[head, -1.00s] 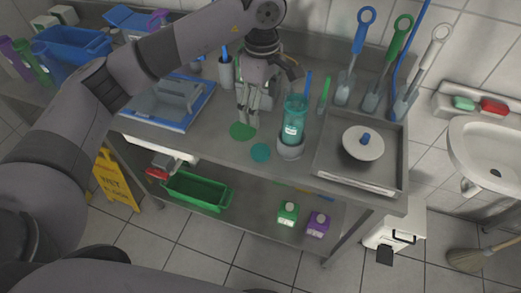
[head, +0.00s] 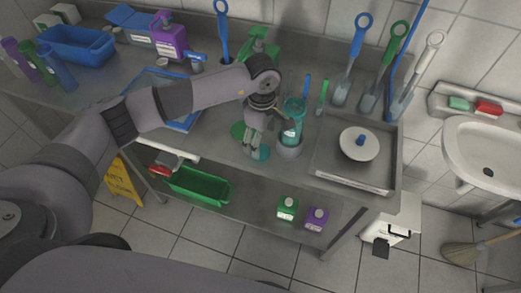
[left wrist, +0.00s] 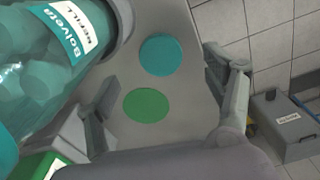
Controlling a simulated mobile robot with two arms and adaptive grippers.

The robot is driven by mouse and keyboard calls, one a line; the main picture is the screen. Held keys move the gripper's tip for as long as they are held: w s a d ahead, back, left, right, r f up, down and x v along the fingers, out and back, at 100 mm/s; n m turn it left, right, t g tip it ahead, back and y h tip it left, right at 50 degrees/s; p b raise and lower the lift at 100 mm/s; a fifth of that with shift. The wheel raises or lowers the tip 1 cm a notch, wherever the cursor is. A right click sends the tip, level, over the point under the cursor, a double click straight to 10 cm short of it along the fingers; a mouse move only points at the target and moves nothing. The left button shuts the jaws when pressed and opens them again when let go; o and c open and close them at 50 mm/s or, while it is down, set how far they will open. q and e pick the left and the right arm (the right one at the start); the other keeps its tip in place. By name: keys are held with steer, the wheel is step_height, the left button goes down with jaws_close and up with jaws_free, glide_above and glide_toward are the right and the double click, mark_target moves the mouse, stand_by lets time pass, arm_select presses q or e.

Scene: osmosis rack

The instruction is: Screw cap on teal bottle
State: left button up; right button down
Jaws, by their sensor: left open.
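The teal bottle (head: 293,118) stands upright in a grey round holder (head: 289,150) on the steel bench; its label shows in the left wrist view (left wrist: 75,30). A flat teal cap (left wrist: 161,55) lies on the bench in front of the holder, partly hidden by my gripper in the head view (head: 262,153). A flat green cap (left wrist: 146,105) lies beside it, also in the head view (head: 237,130). My left gripper (head: 254,149) is open above the caps; in the left wrist view its fingers (left wrist: 165,75) spread on both sides of them, holding nothing. My right gripper is not seen.
A blue tray (head: 185,122), a purple jug (head: 170,38) and a green bottle (head: 262,50) stand left and behind.

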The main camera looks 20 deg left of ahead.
mark_target(261, 152)
arm_select(q)
steer(key=f+p, duration=0.1)
steer(key=f, duration=0.1)
steer(key=f+p, duration=0.2)
steer(key=shift+a+f, duration=0.2)
steer(key=shift+f, duration=0.4)
steer(key=shift+c, duration=0.6)
steer(key=c, duration=0.7)
